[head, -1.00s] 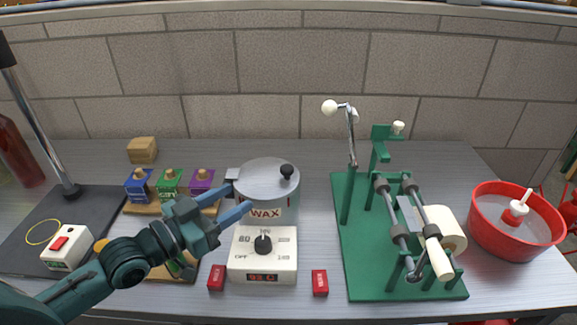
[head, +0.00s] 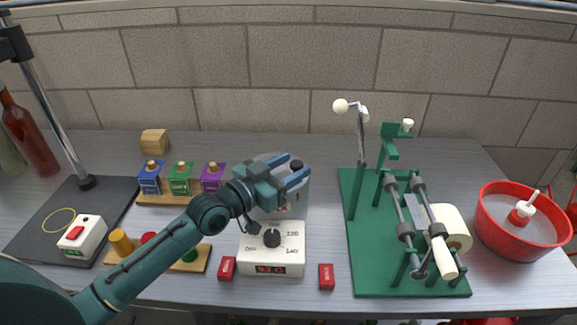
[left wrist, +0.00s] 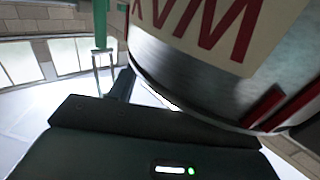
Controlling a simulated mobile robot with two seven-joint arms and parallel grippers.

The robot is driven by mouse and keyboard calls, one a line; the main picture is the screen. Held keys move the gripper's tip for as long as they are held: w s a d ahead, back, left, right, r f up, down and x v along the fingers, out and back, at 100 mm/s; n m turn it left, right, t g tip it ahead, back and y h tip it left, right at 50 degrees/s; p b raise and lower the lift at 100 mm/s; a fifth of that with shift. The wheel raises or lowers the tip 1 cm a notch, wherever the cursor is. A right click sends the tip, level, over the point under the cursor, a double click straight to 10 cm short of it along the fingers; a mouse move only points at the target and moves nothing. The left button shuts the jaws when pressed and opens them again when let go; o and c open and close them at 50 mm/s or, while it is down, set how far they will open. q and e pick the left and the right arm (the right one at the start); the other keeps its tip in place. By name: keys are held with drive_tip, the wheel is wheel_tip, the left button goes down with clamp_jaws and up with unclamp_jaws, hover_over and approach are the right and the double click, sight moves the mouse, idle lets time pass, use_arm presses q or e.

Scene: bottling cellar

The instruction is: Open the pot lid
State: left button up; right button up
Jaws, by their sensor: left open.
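The grey metal wax pot (head: 299,203) stands on its white heater base (head: 272,262) in the middle of the bench. Its lid (head: 268,158) is mostly hidden behind my left gripper and looks closed. The black lid knob (head: 296,165) shows close to the fingertips. My left gripper (head: 299,178) is open, its fingers pointing right across the lid and the upper pot; contact cannot be told. In the left wrist view the pot (left wrist: 200,70) fills the upper right very close, its red WAX label upside down. My right gripper is out of view.
A green machine (head: 360,270) stands right of the pot, a red basin (head: 562,232) farther right. Coloured blocks on a wooden rack (head: 150,198) stand left.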

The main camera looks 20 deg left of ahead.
use_arm(q)
drive_tip(key=shift+c, duration=0.3)
clamp_jaws()
idle(0.3)
